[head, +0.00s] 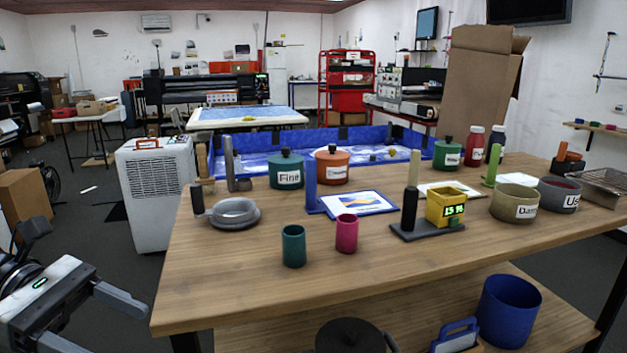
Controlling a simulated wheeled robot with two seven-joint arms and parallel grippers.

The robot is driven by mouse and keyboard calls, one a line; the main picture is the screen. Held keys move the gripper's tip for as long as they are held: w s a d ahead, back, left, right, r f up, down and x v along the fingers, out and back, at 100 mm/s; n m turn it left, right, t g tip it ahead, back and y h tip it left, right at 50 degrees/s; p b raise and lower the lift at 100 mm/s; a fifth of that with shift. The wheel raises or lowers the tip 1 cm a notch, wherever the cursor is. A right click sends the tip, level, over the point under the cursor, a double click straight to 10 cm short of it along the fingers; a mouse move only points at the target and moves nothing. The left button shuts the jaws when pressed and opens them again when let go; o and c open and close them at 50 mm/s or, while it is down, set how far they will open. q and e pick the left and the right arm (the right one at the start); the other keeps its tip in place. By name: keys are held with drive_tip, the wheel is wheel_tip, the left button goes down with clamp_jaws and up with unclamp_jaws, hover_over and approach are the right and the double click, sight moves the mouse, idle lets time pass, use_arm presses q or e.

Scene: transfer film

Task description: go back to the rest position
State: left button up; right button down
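My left gripper (113,330) is at the lower left, in front of and to the left of the wooden table (215,300). Its two grey fingers are spread apart and nothing shows between them. It is apart from the table. My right gripper is not in view. On the table near its front edge stand a green cup (294,246) and a magenta cup (346,234). A yellow device with a lit display (446,207) stands behind them to the right.
A blue-walled tray (335,140) lies behind the lidded pots, labelled green (286,169) and orange (332,165). A blue bucket (508,311) stands on the lower shelf. A white wheeled unit (157,190) stands left of the table. The table's front left is clear.

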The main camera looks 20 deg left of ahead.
use_arm(q)
drive_tip(key=w+d+f+n+t+h, duration=0.1)
drive_tip(key=w+d+n+t+h, duration=0.4)
drive_tip(key=n+t, duration=0.6)
drive_tip(key=w+d+f+n+t+y, duration=0.1)
drive_tip(key=w+f+n+t+y, duration=0.25)
drive_tip(key=n, duration=0.75)
drive_tip(key=f+n+t+y, duration=0.3)
drive_tip(key=f+n+y, duration=0.3)
drive_tip(key=n, duration=0.5)
drive_tip(key=s+d+f+n+g+y, duration=0.2)
drive_tip(key=s+d+f+n+g, duration=0.2)
drive_tip(key=d+f+n, duration=0.2)
drive_tip(key=s+d+f+n+g+y+p, duration=0.1)
drive_tip(key=s+d+f+n+g+y, duration=0.2)
drive_tip(key=d+f+n, duration=0.4)
wheel_tip(320, 180, down, 3)
drive_tip(key=s+n+g, duration=0.1)
drive_tip(key=n+g, duration=0.1)
drive_tip(key=n, duration=0.2)
drive_tip(key=shift+s+f, duration=0.2)
drive_tip(key=shift+s, duration=0.15)
drive_tip(key=shift+y, duration=0.25)
